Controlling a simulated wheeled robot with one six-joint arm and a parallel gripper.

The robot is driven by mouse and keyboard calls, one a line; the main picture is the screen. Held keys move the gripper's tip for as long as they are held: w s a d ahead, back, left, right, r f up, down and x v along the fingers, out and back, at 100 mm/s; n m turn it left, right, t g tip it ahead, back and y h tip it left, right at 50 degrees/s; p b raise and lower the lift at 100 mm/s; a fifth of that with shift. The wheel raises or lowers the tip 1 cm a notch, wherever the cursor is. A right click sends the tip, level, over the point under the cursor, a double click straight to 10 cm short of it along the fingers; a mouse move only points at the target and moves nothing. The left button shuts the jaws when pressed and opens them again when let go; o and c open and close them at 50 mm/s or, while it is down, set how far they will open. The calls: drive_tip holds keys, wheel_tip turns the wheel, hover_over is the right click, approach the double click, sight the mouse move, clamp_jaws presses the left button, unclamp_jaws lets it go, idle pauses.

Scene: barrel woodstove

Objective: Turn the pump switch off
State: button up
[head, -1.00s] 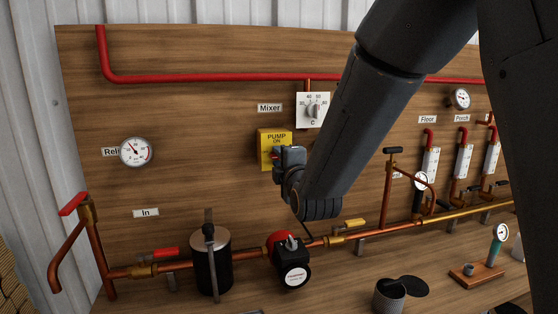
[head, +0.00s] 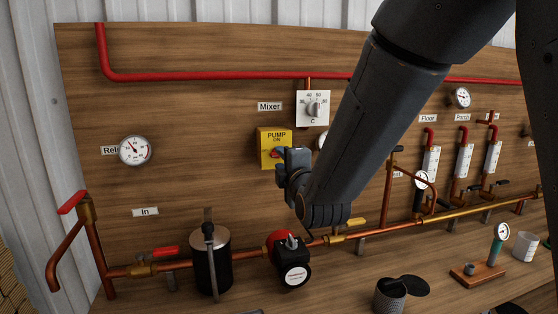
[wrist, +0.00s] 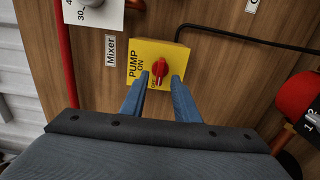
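The pump switch is a yellow box (head: 265,136) on the wooden panel, marked PUMP and ON, with a red knob (head: 274,154) on its face. In the wrist view the yellow box (wrist: 170,50) is straight ahead, and the red knob (wrist: 160,68) has its grip lying along the picture's vertical. I cannot tell which end of the grip is the pointer. My gripper (wrist: 160,78) is open, with one blue-grey finger on each side of the knob, apparently not touching it. In the head view my gripper (head: 283,156) is just right of the knob.
A white mixer dial (head: 313,107) is above right of the switch. Below run copper pipes with a black and red pump (head: 290,262) and a dark cylinder (head: 211,262). A gauge (head: 135,150) is at left. The panel between gauge and switch is clear.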

drive_tip(key=shift+b+v, duration=0.4)
drive_tip(key=shift+v, duration=2.1)
